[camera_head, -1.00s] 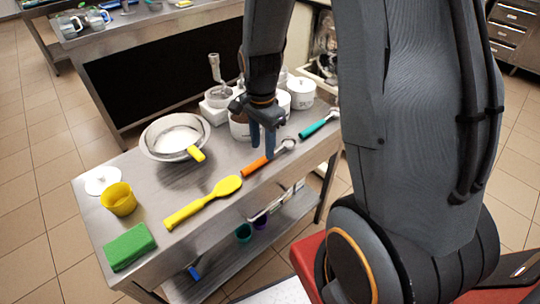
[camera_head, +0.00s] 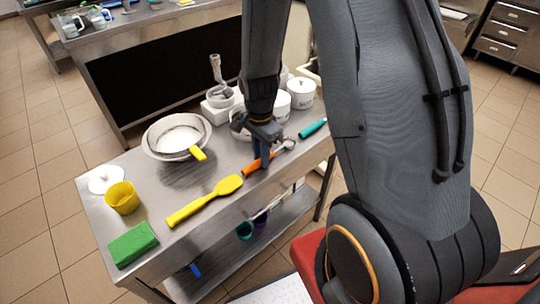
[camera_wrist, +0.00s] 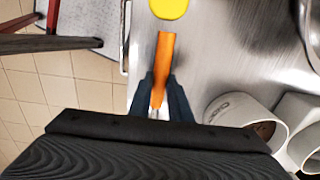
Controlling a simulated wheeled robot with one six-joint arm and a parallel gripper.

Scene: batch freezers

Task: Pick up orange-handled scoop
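The orange-handled scoop (camera_head: 252,167) lies on the steel table near its front edge, right of the yellow spoon. Its metal end points to the back right. In the wrist view its orange handle (camera_wrist: 164,58) runs between my two fingers. My gripper (camera_head: 262,158) is low over the handle, fingers pointing down. In the wrist view my gripper (camera_wrist: 163,84) has one finger on each side of the handle, close to it. It looks open; contact is hard to make out. Part of the handle and the metal end is hidden by the fingers.
A yellow spoon (camera_head: 205,203) lies to the left, a teal-handled scoop (camera_head: 313,128) to the right. White tubs (camera_head: 301,92) stand behind my gripper. A metal bowl (camera_head: 160,152), yellow cup (camera_head: 122,198) and green sponge (camera_head: 132,244) are further left.

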